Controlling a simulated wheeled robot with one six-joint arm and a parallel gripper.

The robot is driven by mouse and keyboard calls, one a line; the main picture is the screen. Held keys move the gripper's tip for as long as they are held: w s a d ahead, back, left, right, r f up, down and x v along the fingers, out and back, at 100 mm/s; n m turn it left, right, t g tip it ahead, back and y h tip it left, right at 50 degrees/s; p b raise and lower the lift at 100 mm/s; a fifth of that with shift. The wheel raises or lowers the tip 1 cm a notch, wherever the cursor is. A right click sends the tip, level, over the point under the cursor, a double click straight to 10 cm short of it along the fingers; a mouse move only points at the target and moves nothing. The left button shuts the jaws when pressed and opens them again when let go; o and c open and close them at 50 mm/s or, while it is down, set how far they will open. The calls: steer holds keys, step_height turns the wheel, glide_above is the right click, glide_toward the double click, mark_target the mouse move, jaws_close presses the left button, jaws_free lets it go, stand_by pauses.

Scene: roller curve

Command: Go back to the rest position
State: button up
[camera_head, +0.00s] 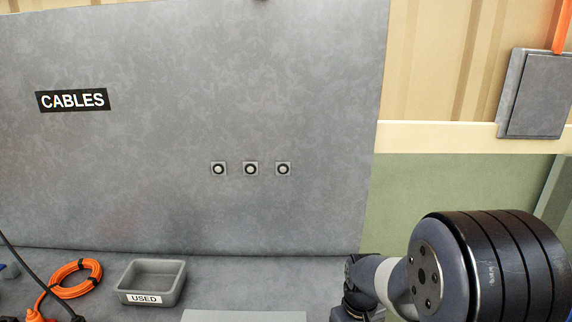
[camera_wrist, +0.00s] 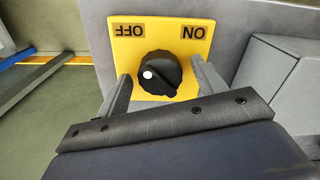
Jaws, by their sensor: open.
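My gripper (camera_wrist: 164,92) shows in the wrist view with its two fingers apart and nothing held between them. A black rotary knob (camera_wrist: 159,73) on a yellow plate (camera_wrist: 121,48) lies in the gap between the fingers. The plate carries the labels OFF and ON, which appear upside down. The knob's white dot is on its left side, below OFF. I cannot tell whether the fingers touch the knob. In the head view my arm fills the lower right, and the gripper is hidden there.
A grey panel (camera_head: 180,110) has a CABLES label and three round sockets (camera_head: 251,169). Below it are a grey tray (camera_head: 170,278) marked USED and a coiled orange cable (camera_head: 76,278). A grey box (camera_wrist: 268,75) stands right of the plate in the wrist view.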

steer(key=shift+r, duration=0.45)
step_height(320, 180, up, 9)
steer(key=shift+s+f, duration=0.1)
step_height(320, 180, down, 10)
steer(key=shift+f, duration=0.1)
steer(key=shift+r+m, duration=0.25)
steer(key=shift+m, duration=0.45)
steer(key=m+p, duration=0.1)
steer(key=m, duration=0.6)
steer(key=shift+p, duration=0.35)
steer(key=m+p, duration=0.1)
steer(key=m, duration=0.3)
steer(key=shift+m, duration=0.3)
steer(key=m+p, duration=0.2)
steer(key=m, duration=0.2)
steer(key=shift+m, duration=0.3)
steer(key=shift+w+r, duration=0.2)
steer(key=shift+r, duration=0.95)
steer(key=shift+s+r, duration=0.1)
